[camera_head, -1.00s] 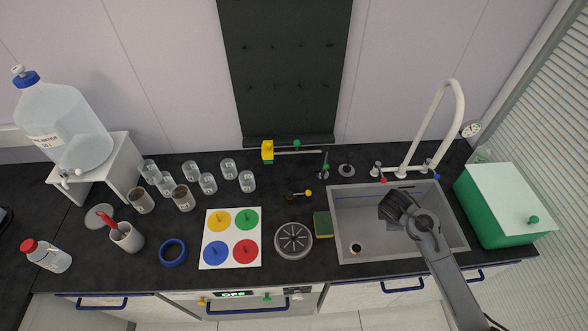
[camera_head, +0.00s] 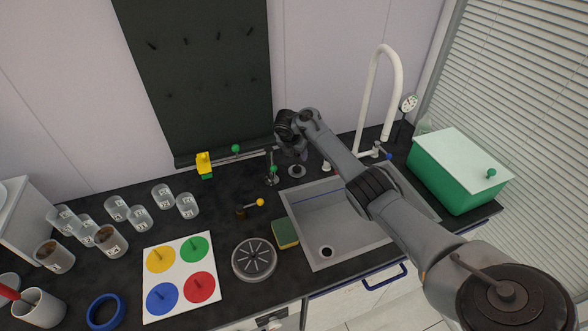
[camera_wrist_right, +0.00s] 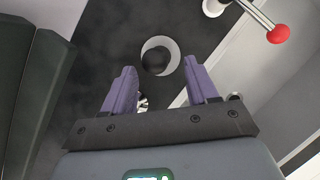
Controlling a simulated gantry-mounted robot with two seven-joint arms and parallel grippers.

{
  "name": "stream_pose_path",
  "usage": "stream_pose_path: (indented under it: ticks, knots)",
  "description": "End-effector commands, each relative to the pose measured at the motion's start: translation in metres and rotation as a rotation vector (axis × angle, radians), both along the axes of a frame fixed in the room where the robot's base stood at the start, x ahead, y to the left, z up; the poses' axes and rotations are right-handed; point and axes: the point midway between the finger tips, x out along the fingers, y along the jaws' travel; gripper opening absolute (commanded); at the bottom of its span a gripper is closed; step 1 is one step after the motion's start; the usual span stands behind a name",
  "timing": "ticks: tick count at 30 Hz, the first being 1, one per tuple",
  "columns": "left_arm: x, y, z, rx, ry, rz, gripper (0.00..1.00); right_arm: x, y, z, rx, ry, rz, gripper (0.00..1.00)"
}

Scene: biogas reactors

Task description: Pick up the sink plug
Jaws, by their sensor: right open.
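The sink plug (camera_head: 297,171) is a small round piece with a light rim and a dark middle. It lies on the dark counter behind the sink's back left corner. It also shows in the right wrist view (camera_wrist_right: 172,47), just beyond the fingertips and between their lines. My right gripper (camera_head: 294,153) is above the plug in the head view, pointing down. In the wrist view its two purple fingers (camera_wrist_right: 160,68) are apart with nothing held between them. My left gripper is not in view.
The sink (camera_head: 310,245) has an open drain hole (camera_head: 326,252). The white faucet (camera_head: 371,95) rises to the right, and its red-knobbed lever (camera_wrist_right: 278,34) shows in the wrist view. A stand with a green knob (camera_head: 273,170) is close left of the plug. A green box (camera_head: 450,178) stands at right.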

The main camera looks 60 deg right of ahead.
Motion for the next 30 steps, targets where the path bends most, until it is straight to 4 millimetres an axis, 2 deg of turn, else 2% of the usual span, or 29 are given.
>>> stream_pose_path:
  ticks: [8,18,29,30]
  knots:
    - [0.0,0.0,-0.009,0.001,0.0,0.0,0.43,0.001,-0.007,-0.017,-0.001,-0.001,-0.002,0.58]
    - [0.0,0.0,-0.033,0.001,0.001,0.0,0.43,0.007,-0.023,-0.054,0.0,-0.002,-0.001,0.58]
    - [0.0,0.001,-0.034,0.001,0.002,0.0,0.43,0.007,-0.026,-0.057,-0.003,-0.001,-0.001,0.58]
    - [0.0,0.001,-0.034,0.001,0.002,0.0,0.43,0.007,-0.026,-0.057,-0.003,-0.001,-0.001,0.52]
